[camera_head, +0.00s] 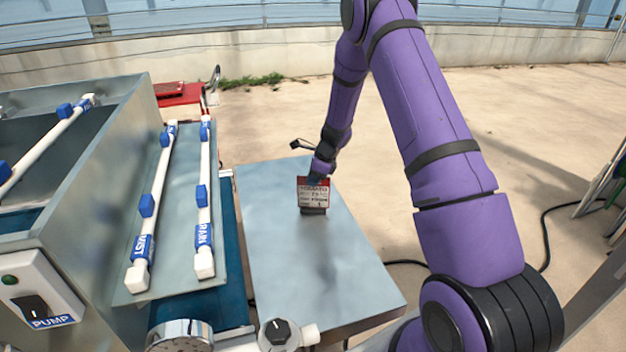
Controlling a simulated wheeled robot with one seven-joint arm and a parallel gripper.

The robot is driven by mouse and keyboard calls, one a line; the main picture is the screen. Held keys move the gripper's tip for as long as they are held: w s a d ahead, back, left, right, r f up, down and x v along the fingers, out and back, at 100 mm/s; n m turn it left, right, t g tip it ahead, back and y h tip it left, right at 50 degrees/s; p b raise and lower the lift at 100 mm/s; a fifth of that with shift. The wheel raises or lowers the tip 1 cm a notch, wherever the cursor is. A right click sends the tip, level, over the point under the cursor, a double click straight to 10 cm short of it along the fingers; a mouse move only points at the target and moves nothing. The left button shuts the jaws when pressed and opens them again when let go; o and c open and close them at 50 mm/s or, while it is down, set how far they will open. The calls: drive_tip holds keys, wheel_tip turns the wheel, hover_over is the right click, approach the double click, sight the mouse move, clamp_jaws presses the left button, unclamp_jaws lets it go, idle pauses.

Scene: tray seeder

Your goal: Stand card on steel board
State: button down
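The card (313,195), white with a red top band reading "TOMATO", appears upright over the steel board (285,255), near the middle of its upper half. A dark strip (314,211) shows at the card's lower edge, close to the board's surface. Whether it rests on the board or hangs just above it is not clear. My gripper (316,180) is at the card's upper edge, reaching down from behind it. The card hides its fingertips, so I cannot tell whether they are closed on the card.
Left of the board stands a metal machine with a blue belt (232,270), white pipes labelled "MIST" (152,205) and "RAIN" (204,200), and a pump switch box (38,295). The board's front half is bare.

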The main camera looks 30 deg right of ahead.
drive_tip(key=shift+f, duration=0.15)
drive_tip(key=c, duration=1.3)
unclamp_jaws()
